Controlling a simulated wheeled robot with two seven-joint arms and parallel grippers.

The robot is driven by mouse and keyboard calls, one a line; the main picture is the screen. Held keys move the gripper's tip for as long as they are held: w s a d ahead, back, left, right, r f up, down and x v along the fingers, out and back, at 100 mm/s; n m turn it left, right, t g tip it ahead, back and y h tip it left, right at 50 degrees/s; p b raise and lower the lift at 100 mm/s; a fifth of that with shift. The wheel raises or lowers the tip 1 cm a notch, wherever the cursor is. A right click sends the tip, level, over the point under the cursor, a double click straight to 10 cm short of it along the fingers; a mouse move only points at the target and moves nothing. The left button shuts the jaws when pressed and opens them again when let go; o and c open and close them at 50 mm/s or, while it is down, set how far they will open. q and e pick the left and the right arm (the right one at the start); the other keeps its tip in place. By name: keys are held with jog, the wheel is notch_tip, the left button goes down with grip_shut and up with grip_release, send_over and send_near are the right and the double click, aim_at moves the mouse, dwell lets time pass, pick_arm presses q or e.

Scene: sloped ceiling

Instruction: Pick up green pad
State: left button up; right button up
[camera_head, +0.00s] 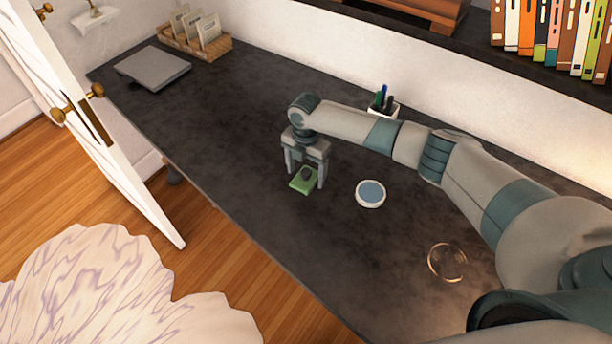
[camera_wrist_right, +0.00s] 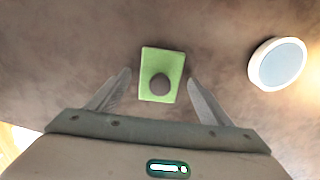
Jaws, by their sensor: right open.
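In the right wrist view the pad (camera_wrist_right: 148,62) shows just beyond and between the fingertips. My right gripper (camera_head: 305,180) points down over the pad, its fingers on either side. In the right wrist view the fingers (camera_wrist_right: 158,76) are spread apart with nothing gripped between them. I cannot tell the exact height of the fingertips above the desk. My left gripper does not show.
A round white dish with a blue-grey top (camera_head: 370,193) sits right of the pad. A clear glass ring-shaped item (camera_head: 447,262) lies nearer me. A pen holder (camera_head: 383,106), a grey flat box (camera_head: 153,68) and a wooden card rack (camera_head: 195,42) stand farther back. Desk space left of the pad is clear.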

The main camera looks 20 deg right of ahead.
aim_at(307, 171)
jog(key=shift+f, duration=0.1)
dwell(0.3)
jog(key=c, duration=1.1)
jog(key=shift+r+b, duration=0.35)
jog(key=shift+r, duration=0.05)
notch_tip(307, 171, up, 3)
jog(key=shift+d+r+b, duration=0.1)
jog(key=shift+b, duration=0.75)
jog(key=shift+s+d+r+b, duration=0.5)
jog(key=shift+s+d+r, duration=0.65)
jog(key=shift+s+d, duration=0.2)
jog(key=shift+s+d+r+b, duration=0.55)
jog(key=shift+s+d+r, duration=0.7)
jog(key=shift+d, duration=0.2)
jog(key=shift+s+d+r+b, duration=0.5)
jog(key=shift+s+d+r, duration=0.6)
jog(key=shift+s+d, duration=0.3)
jog(key=shift+o, duration=0.4)
